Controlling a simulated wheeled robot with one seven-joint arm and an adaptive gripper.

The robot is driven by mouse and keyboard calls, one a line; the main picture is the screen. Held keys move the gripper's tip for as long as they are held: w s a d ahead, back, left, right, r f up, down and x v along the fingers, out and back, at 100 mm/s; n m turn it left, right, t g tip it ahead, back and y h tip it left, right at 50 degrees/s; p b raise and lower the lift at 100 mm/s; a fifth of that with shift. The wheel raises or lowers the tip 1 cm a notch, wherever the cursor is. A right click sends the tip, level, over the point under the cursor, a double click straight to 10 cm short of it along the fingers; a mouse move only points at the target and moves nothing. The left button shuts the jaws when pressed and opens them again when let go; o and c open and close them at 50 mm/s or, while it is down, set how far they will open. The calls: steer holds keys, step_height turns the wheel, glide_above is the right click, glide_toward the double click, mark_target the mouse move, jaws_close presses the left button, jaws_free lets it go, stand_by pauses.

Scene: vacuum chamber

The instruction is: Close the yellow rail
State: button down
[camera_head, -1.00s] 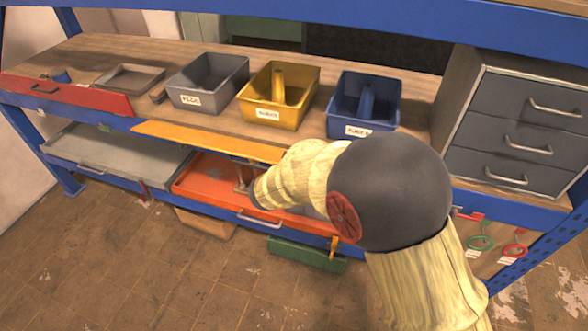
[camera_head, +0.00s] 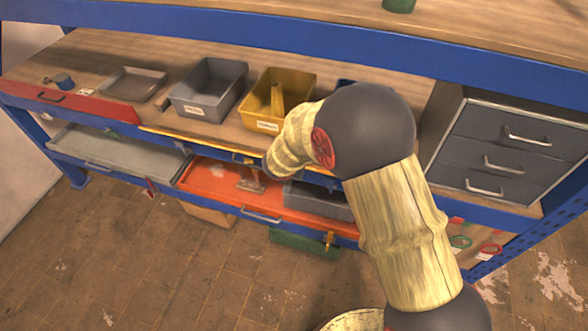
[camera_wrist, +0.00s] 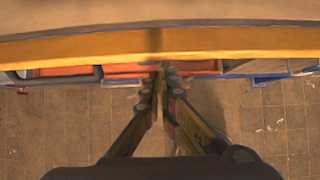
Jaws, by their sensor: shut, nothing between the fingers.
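The yellow rail (camera_head: 200,136) is a long thin strip along the front edge of the workbench, below the grey and yellow bins. It stands only slightly proud of the edge, and its right part is hidden behind my arm. In the wrist view the rail (camera_wrist: 90,46) is a yellow-orange band across the picture. My gripper (camera_wrist: 160,72) is shut and empty, its fingertips right at the rail's near edge. A dark shadow crosses the rail above the tips. I cannot tell for sure whether they touch it.
Below the rail are an open orange drawer (camera_head: 205,178) and a grey drawer (camera_head: 110,149). A red drawer front (camera_head: 60,101) is at the left. The grey bin (camera_head: 208,90) and yellow bin (camera_head: 272,102) stand on the bench. A grey drawer cabinet (camera_head: 500,150) is at the right.

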steer(key=w+r+p, duration=0.1)
steer(key=w+d+r+p, duration=0.1)
steer(key=w+r+p, duration=0.1)
steer(key=r+p, duration=0.1)
steer(key=shift+w+d, duration=0.25)
steer(key=shift+w, duration=0.2)
steer(key=shift+f, duration=0.1)
stand_by(0.9)
step_height(320, 180, down, 4)
steer(key=b, duration=0.3)
steer(key=shift+s+a+f+b, duration=0.1)
steer(key=shift+s+f+b, duration=0.1)
steer(key=shift+b, duration=0.35)
steer(key=s+a+r, duration=0.3)
steer(key=s, duration=0.5)
steer(key=shift+s+a+r+b, duration=0.15)
steer(key=shift+s+b, duration=0.05)
steer(key=shift+b, duration=0.25)
